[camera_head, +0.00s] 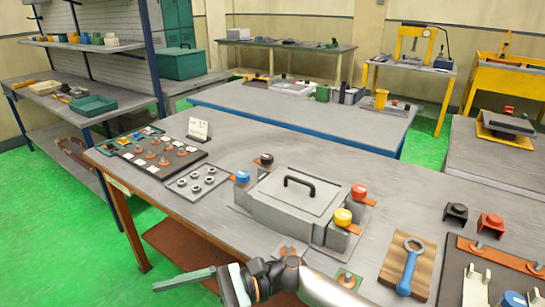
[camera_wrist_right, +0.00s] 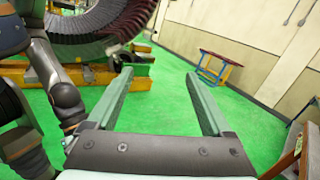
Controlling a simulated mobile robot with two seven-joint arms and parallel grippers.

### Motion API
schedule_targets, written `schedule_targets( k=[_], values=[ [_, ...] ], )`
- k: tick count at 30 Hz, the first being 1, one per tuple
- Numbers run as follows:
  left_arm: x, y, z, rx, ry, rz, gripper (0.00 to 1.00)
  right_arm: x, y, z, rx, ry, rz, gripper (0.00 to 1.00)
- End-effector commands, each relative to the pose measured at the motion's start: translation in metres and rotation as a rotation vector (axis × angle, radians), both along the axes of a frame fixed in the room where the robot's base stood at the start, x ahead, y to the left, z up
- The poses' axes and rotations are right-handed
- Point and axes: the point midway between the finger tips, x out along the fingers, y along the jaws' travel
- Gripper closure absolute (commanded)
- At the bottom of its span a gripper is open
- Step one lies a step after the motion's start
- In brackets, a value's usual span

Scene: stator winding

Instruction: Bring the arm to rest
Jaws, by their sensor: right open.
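My right gripper (camera_head: 185,279) shows at the bottom of the head view, in front of the near workbench's front edge, with its fingers pointing left. In the right wrist view my right gripper (camera_wrist_right: 160,74) has its two green fingers spread wide, with nothing between them and green floor beyond. My left gripper is not in view in the head view. The near workbench (camera_head: 390,240) carries a grey lidded box (camera_head: 290,200) with a black handle and coloured terminals around it.
A wrench on a wooden board (camera_head: 408,265) lies right of the box. A dark tray of small parts (camera_head: 160,155) lies at the left.

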Motion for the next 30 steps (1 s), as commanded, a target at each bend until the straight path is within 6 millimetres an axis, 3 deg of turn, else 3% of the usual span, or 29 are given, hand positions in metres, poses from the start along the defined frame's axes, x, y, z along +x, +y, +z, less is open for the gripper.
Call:
schedule_targets(
  k=[5,8,11,14,17,20,23,24,27,30],
  values=[
    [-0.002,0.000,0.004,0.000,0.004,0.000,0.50,0.030,-0.011,0.016,0.148,0.656,-0.236,0.15],
    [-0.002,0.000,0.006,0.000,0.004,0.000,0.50,0.053,-0.034,0.008,0.240,1.038,-0.336,0.15],
    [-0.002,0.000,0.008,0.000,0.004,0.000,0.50,0.074,-0.067,-0.015,0.350,1.423,-0.417,0.15],
    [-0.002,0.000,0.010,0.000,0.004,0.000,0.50,0.086,-0.107,-0.051,0.483,1.805,-0.477,0.15],
    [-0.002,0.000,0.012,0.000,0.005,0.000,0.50,0.084,-0.151,-0.096,0.648,2.172,-0.518,0.15],
    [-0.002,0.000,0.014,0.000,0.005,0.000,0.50,0.066,-0.198,-0.147,0.853,2.520,-0.542,0.15],
    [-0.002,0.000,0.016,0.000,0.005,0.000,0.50,0.034,-0.243,-0.195,1.108,2.826,-0.545,0.15],
    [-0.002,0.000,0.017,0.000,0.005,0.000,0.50,0.018,-0.259,-0.212,-1.162,-2.793,0.516,0.15],
    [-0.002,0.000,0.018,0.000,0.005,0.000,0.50,-0.021,-0.292,-0.244,-1.186,-2.499,0.421,0.15],
    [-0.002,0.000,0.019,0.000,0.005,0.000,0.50,-0.053,-0.313,-0.263,-1.206,-2.292,0.359,0.15]
  ],
)
